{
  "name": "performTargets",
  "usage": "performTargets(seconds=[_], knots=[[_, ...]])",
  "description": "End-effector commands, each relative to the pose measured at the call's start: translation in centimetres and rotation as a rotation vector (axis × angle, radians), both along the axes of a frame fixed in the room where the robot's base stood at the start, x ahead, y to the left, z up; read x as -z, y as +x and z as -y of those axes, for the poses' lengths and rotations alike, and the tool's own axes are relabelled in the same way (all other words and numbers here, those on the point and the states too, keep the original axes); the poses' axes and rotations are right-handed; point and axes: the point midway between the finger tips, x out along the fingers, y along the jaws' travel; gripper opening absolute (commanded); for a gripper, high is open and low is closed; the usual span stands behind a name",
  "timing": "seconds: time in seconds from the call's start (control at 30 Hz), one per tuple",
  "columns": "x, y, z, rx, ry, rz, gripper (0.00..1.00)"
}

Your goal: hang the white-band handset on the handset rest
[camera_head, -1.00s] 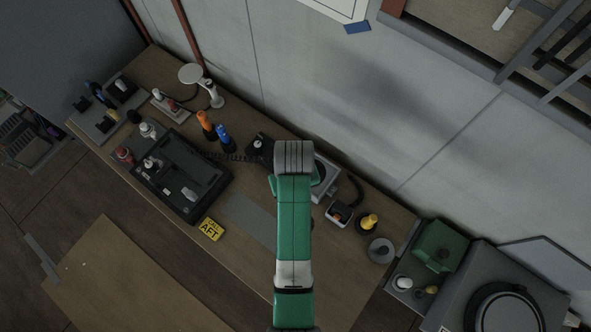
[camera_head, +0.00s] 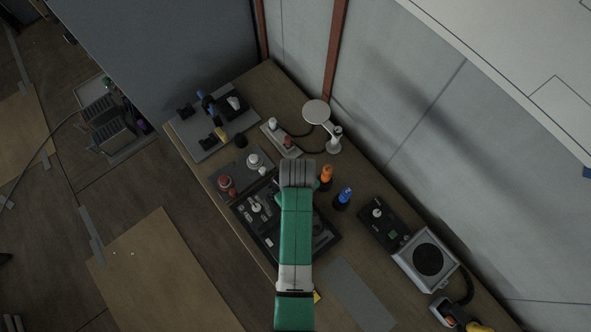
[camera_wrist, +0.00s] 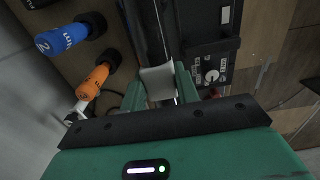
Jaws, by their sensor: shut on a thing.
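My gripper (camera_wrist: 161,90) is shut on the white-band handset (camera_wrist: 157,78) in the wrist view. The white band sits between the green fingers, and a long dark body runs away from it. In the head view my wrist is over the black tray, and it hides my fingers and the handset. I cannot tell for certain which fixture is the handset rest. A grey plate (camera_head: 201,148) at the bench's far left end carries black blocks and a dark piece with blue and yellow parts.
The black tray (camera_head: 268,243) lies under my arm.

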Motion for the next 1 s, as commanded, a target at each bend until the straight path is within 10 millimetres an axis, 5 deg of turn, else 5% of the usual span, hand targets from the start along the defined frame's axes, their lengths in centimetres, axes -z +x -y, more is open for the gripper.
performTargets(seconds=[0.4, 0.8, 1.0], knots=[[-0.2, 0.0, 0.0, 0.002, -0.001, 0.001, 0.0], [4.3, 0.0, 0.0, 0.002, 0.0, 0.0, 0.0], [4.8, 0.0, 0.0, 0.002, 0.0, 0.001, 0.0]])
